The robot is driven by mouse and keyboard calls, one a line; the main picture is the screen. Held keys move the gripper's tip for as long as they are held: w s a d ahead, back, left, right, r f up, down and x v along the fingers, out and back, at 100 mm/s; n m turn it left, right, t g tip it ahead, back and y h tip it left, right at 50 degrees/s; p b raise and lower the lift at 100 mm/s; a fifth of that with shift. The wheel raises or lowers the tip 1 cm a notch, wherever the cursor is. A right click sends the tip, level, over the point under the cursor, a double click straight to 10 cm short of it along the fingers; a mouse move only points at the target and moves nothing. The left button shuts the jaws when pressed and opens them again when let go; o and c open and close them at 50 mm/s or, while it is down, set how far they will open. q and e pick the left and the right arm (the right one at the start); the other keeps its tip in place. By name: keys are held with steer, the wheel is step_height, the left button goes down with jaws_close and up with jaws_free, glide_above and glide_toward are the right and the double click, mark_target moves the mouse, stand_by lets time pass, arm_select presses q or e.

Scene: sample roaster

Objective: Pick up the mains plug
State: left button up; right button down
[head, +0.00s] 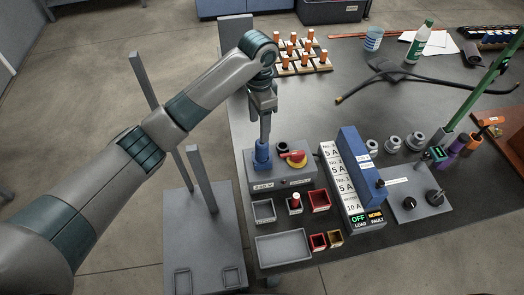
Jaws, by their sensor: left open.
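A blue plug (262,156) stands upright on the left part of a grey box (283,180) with a label that seems to read 230 V; I take it for the mains plug. My left gripper (265,132) points straight down directly above the plug, jaws open. Its fingers are narrow in this view, and I cannot tell whether they touch the plug's top. A red rotary switch on yellow (294,159) sits on the box just right of the plug. My right gripper is not in view.
A tall blue block (359,165) and a white panel marked 5 A and 10 A (337,185) stand right of the box. Small trays (283,247) lie in front. Orange-topped pegs (302,52) stand behind. A black cable (425,78) lies at back right.

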mark_target(260, 143)
arm_select(q)
step_height(260, 143, down, 8)
steer(key=shift+r+p, duration=0.25)
steer(key=shift+p, duration=0.55)
steer(key=shift+d+f+p, duration=0.15)
steer(key=shift+f+p, duration=0.35)
steer(key=shift+f, duration=0.1)
steer(key=f+p, duration=0.1)
steer(key=f, duration=0.2)
steer(key=shift+d, duration=0.2)
steer(key=shift+f, duration=0.5)
steer(key=c, duration=1.3)
